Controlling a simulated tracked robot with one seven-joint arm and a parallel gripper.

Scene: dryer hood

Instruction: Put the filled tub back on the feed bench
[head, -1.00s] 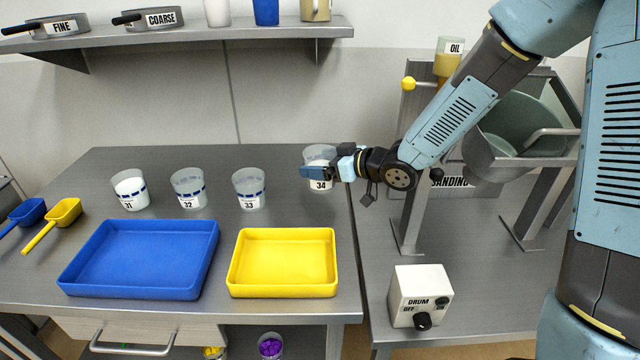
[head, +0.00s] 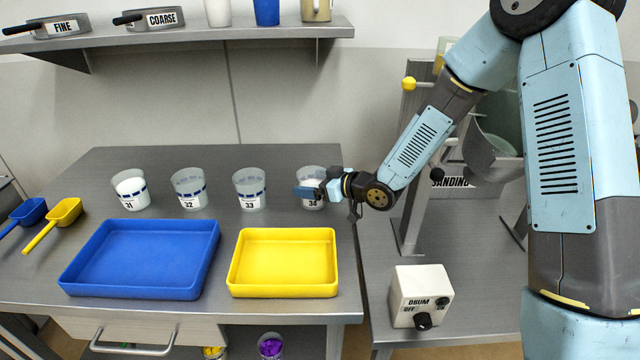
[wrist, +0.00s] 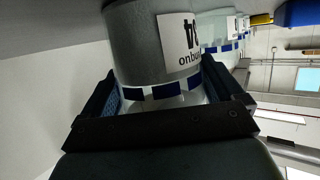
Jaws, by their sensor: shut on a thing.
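The tub labelled 34 (head: 312,174) is a clear cup with blue dashes at the right end of the tub row on the feed bench (head: 190,156). My gripper (head: 312,193) is shut around its side from the right. In the wrist view the tub (wrist: 150,45) sits between both fingers (wrist: 162,92), its label partly showing. It looks upright in the head view. Its base is level with the row, but I cannot tell whether it touches the bench. Its contents are hard to make out.
Tubs 31 (head: 130,190), 32 (head: 189,189) and 33 (head: 249,190) stand to the left. A blue tray (head: 140,258) and a yellow tray (head: 282,290) lie in front. The drum control box (head: 420,290) and drum stand are on the right bench.

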